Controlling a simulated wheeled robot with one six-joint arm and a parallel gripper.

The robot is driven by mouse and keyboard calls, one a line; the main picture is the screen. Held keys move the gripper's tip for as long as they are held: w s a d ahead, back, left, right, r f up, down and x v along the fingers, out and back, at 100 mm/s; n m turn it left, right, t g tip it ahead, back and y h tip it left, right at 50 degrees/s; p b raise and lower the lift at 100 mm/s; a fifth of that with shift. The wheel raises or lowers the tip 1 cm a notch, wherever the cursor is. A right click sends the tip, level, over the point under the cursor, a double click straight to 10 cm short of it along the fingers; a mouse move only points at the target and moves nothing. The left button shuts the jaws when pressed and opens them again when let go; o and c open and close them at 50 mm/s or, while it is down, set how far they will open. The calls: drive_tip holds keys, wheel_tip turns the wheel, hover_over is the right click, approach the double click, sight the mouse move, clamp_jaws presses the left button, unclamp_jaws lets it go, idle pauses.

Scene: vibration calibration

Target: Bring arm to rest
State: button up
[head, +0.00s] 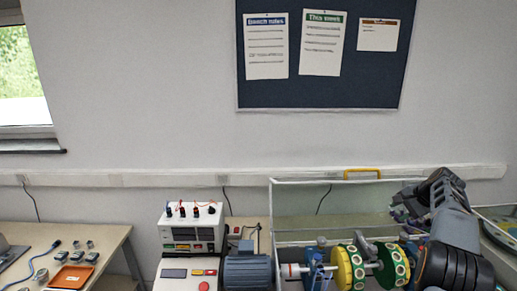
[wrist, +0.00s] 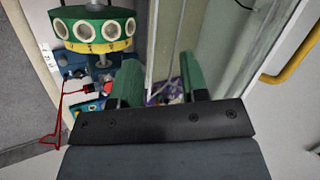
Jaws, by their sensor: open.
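My arm (head: 452,225) is bent at the right of the head view, above the right end of a rotor rig. My gripper (wrist: 160,82) shows two green fingers held apart in the wrist view, with no object clearly between them. In the head view the gripper end is dark and partly merges with the clear guard behind it. A green and yellow disc (head: 344,270) and a green disc with white-rimmed holes (head: 392,266) sit on the rig's shaft. One such disc (wrist: 93,28) shows at the upper left of the wrist view, apart from the fingers.
A clear guard panel (head: 300,200) with a yellow handle (head: 362,171) stands behind the rotor. A grey-blue motor (head: 248,273) and a white control unit (head: 191,228) stand to the left. A side table (head: 108,243) holds small parts and an orange tray (head: 72,277).

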drive_tip(key=s+a+f+n+h+b, duration=0.1)
drive_tip(key=s+a+n, duration=0.5)
drive_tip(key=s+a, duration=0.9)
drive_tip(key=s+a+f+n+h+b, duration=0.2)
drive_tip(key=s+a+n, duration=0.5)
drive_tip(key=s+a, duration=0.8)
drive_tip(key=shift+s+a+f+g+b, duration=0.4)
drive_tip(key=shift+a+f+b, duration=0.2)
drive_tip(key=shift+a+f, duration=0.35)
drive_tip(key=shift+a+r, duration=0.15)
drive_tip(key=shift+r, duration=0.05)
